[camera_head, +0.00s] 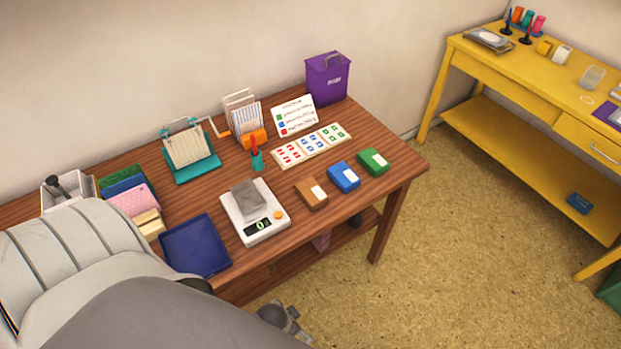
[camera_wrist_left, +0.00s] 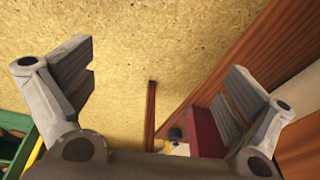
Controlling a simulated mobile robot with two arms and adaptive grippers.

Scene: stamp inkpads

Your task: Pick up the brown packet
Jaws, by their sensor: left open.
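A small brown packet (camera_head: 311,193) with a white label lies on the wooden table, right of the white scale. A blue one (camera_head: 344,177) and a green one (camera_head: 373,162) of the same shape lie in a row to its right. A grey-brown block (camera_head: 249,197) rests on the scale. My left gripper (camera_head: 285,322) shows partly beyond my arm, in front of the table over the floor, apart from the packet. My right gripper is out of view.
The scale (camera_head: 272,231) and a dark blue tray (camera_head: 195,246) stand along the table's front edge. Floor (camera_head: 440,240) between this table and the yellow table (camera_head: 520,75) is clear.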

